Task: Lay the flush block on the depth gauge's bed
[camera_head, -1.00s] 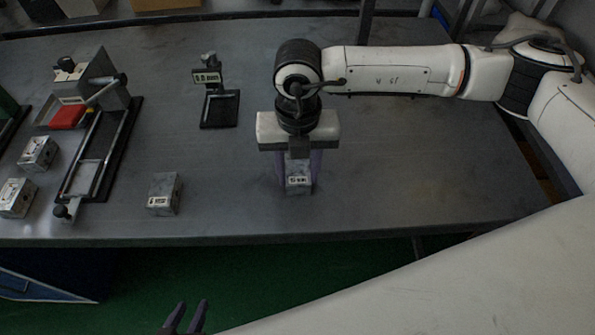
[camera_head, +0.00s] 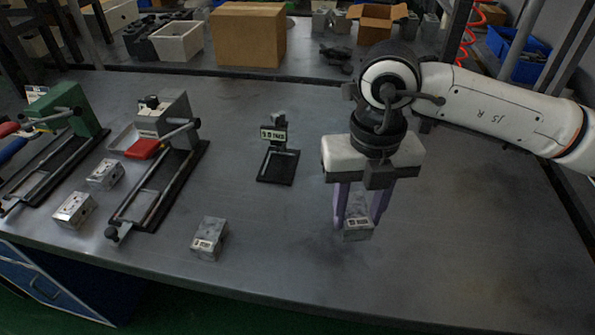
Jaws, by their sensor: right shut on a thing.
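My right gripper (camera_head: 359,214) points down with its purple fingers shut on a grey metal block (camera_head: 357,231) with a small label, right of the gauge. Whether the block touches the table or hangs just above it is hard to tell. The depth gauge (camera_head: 274,134) is a small black stand with a label plate. Its bed (camera_head: 277,168) is a low black frame, and it looks empty. Another grey labelled block (camera_head: 209,239) stands on the table at front left of the gauge. Label text is too small to read surely. My left gripper is out of view.
Two more metal blocks (camera_head: 105,174) (camera_head: 74,210) lie at the left. A grey fixture with a red part (camera_head: 142,149) and a green fixture (camera_head: 62,112) stand on black rails there. Boxes line the back. The table (camera_head: 470,240) right of my gripper is clear.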

